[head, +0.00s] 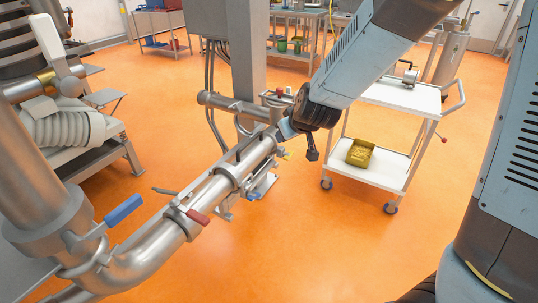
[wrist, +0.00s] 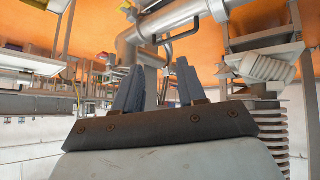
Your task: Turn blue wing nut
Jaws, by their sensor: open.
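A small blue part (head: 253,196), which looks like the blue wing nut, sits low on the clamp assembly under the steel pipe in the head view. It is too small there to tell its angle. I cannot make it out in the wrist view. My gripper (wrist: 161,66) shows two blue-grey fingers standing apart in the wrist view, with nothing between them. In the head view my arm reaches in from the upper right and ends beside the pipe's upper part, above and right of the blue part. The fingers are hard to make out there.
The steel pipe (head: 205,195) runs diagonally, with a red-handled lever (head: 198,216) and a blue-handled lever (head: 123,210). A small yellow part (head: 287,155) is near my arm's end. A white trolley (head: 378,165) with a yellow bin (head: 360,152) stands right. Orange floor lies clear in front.

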